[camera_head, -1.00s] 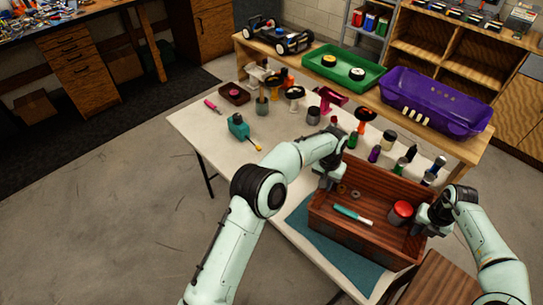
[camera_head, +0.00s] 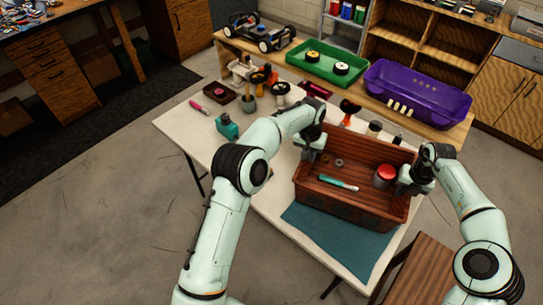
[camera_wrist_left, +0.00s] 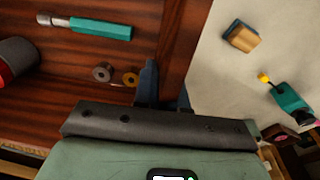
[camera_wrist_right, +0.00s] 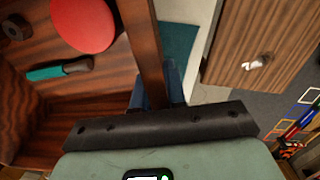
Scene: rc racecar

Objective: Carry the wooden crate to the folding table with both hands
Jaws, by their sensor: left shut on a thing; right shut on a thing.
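The reddish-brown wooden crate (camera_head: 345,207) is over the front right part of the pale table (camera_head: 185,125), whose thin dark legs suggest the folding table. The crate looks nearly level; whether its base touches the table is unclear. My left gripper (camera_head: 309,152) is shut on its left wall, seen between the fingers in the left wrist view (camera_wrist_left: 166,90). My right gripper (camera_head: 407,185) is shut on its right wall, which also shows in the right wrist view (camera_wrist_right: 146,40). Inside lie a red-topped can (camera_head: 385,176), a teal-handled tool (camera_head: 338,183) and small rings (camera_head: 339,162).
A teal mat (camera_head: 340,245) lies in front of the crate. Bottles and small tools stand along the table's back, some hidden by the crate. Behind are a green tray (camera_head: 300,62) and a purple bin (camera_head: 415,90). A wooden cabinet (camera_head: 425,270) is at lower right.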

